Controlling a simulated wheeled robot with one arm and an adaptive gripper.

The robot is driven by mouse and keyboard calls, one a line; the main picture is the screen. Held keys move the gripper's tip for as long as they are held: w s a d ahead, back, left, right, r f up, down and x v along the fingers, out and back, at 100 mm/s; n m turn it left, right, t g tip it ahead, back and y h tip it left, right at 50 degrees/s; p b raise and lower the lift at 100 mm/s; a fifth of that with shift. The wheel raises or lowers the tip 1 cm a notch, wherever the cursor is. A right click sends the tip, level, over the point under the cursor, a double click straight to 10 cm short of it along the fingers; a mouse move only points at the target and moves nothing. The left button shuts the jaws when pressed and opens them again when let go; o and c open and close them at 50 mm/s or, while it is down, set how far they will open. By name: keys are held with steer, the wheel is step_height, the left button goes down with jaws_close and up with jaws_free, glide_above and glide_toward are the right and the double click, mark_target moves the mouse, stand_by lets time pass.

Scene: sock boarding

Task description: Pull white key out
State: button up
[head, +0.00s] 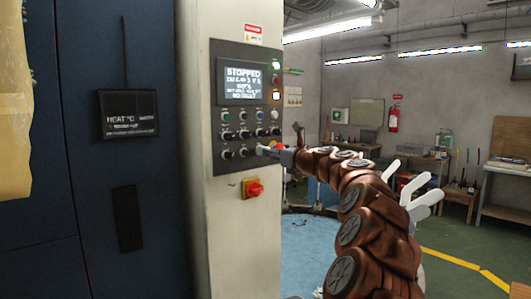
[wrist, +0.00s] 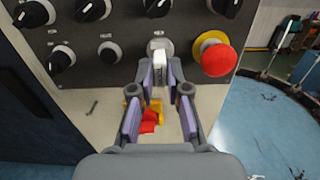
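The white key (wrist: 160,68) sits in a round metal lock (wrist: 158,46) on the grey control panel, in the upper middle of the wrist view. My gripper (wrist: 161,76) has a fingertip pad on each side of the key, and the pads appear to press against it. The key's inner end is hidden in the lock. In the head view, my gripper (head: 277,149) is at the panel's lower right edge. The key is too small there to make out clearly.
A red emergency button with a yellow collar (wrist: 217,55) is close right of the key. Black knobs (wrist: 110,52) are to the left. A red and yellow rotary switch (head: 253,188) is below the panel. The cabinet (head: 232,240) ends just right of the panel.

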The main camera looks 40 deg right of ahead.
steer(key=shift+w+p, duration=0.45)
steer(key=shift+w, duration=0.25)
steer(key=shift+s+p, duration=0.15)
steer(key=shift+p, duration=0.35)
stand_by(0.5)
jaws_close()
